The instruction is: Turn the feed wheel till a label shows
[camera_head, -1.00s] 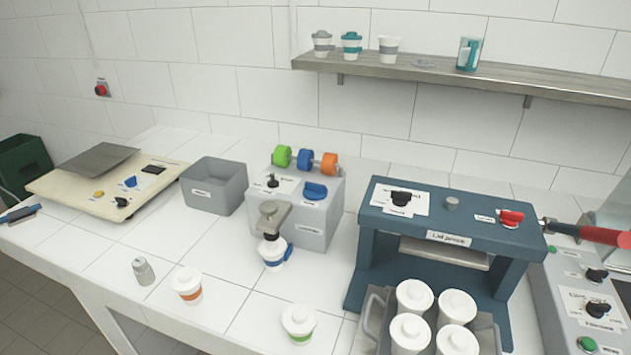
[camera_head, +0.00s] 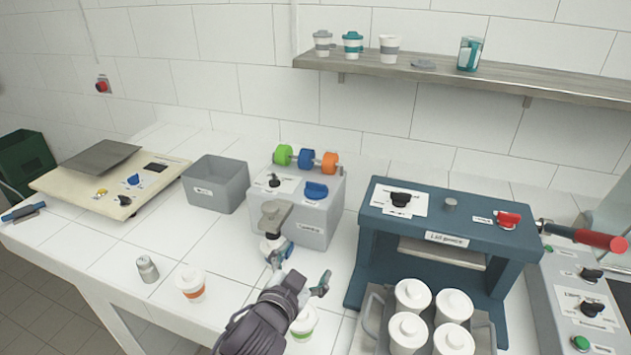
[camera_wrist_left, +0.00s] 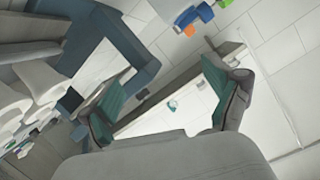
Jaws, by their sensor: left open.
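The grey labeller (camera_head: 308,230) stands mid-table, with a blue ridged knob (camera_head: 316,190) and a small black knob (camera_head: 273,181) on top. Which of them is the feed wheel I cannot tell. Green (camera_head: 283,154), blue (camera_head: 306,158) and orange (camera_head: 329,163) rolls sit on a rod at its back. A grey head (camera_head: 274,215) juts out in front, over a cup largely hidden by my gripper. My left gripper (camera_head: 299,266) is open in front of the labeller, below the knobs and apart from them. Its spread fingers show in the left wrist view (camera_wrist_left: 165,98). My right gripper is not in view.
An orange-banded cup (camera_head: 190,284) and a grey shaker (camera_head: 147,268) stand at front left. A green-banded cup (camera_head: 304,322) is partly behind my arm. The blue lid press (camera_head: 450,240) stands close on the right. A grey bin (camera_head: 216,186) is left of the labeller.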

